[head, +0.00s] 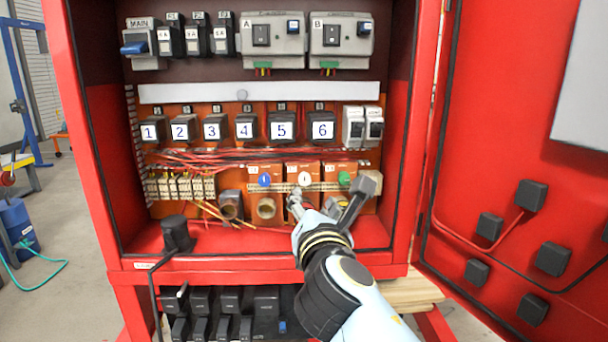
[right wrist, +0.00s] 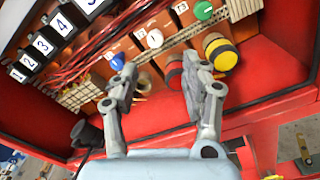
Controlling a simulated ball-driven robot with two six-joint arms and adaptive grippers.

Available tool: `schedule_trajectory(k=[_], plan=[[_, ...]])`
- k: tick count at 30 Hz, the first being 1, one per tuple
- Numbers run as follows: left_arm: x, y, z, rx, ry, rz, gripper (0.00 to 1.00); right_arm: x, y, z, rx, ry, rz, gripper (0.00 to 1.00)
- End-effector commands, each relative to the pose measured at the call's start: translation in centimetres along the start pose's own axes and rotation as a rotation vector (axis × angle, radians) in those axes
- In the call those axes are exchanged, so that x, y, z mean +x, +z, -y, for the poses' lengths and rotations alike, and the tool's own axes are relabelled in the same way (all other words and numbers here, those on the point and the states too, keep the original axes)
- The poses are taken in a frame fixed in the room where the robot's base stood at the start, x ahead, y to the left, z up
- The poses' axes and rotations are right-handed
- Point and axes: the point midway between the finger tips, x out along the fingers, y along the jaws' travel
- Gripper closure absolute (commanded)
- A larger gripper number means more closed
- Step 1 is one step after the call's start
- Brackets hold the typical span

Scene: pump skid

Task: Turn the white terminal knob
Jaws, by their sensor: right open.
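The white terminal knob (head: 305,179) sits on an orange block in the lower row of the red cabinet, between a blue knob (head: 264,180) and a green knob (head: 344,179). My right gripper (head: 328,197) is open and empty in front of and below it. In the right wrist view the white knob (right wrist: 155,38) shows beyond the gap between the spread fingers (right wrist: 158,72), apart from both. The blue knob (right wrist: 117,62) and green knob (right wrist: 203,10) show to either side. My left gripper is not in view.
Below the knobs are round sockets, one yellow-rimmed (right wrist: 222,54) near the right-hand finger in the wrist view. Red wires (head: 220,157) run above. A black plug (head: 176,234) stands on the cabinet's ledge. The open red door (head: 510,190) bounds the right side.

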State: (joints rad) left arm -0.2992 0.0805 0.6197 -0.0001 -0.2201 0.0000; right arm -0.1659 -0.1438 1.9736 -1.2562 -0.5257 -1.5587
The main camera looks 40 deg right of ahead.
Motion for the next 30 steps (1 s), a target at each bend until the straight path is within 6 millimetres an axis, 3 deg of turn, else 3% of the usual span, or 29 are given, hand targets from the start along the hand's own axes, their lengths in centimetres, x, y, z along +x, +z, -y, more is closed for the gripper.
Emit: schedule_trajectory(k=[5, 18, 23, 30], plan=[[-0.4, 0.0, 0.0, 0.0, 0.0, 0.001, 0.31, 1.6, 0.3, -0.9, -0.061, 0.023, 0.014, 0.53], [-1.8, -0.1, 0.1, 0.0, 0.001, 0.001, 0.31, 9.6, 0.4, -0.9, -0.055, 0.019, 0.012, 0.53], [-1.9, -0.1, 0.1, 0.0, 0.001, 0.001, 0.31, 10.8, 0.3, -0.8, -0.053, 0.018, 0.011, 0.53], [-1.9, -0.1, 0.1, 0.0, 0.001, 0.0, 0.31, 10.9, 0.2, -0.8, -0.053, 0.017, 0.011, 0.53]])
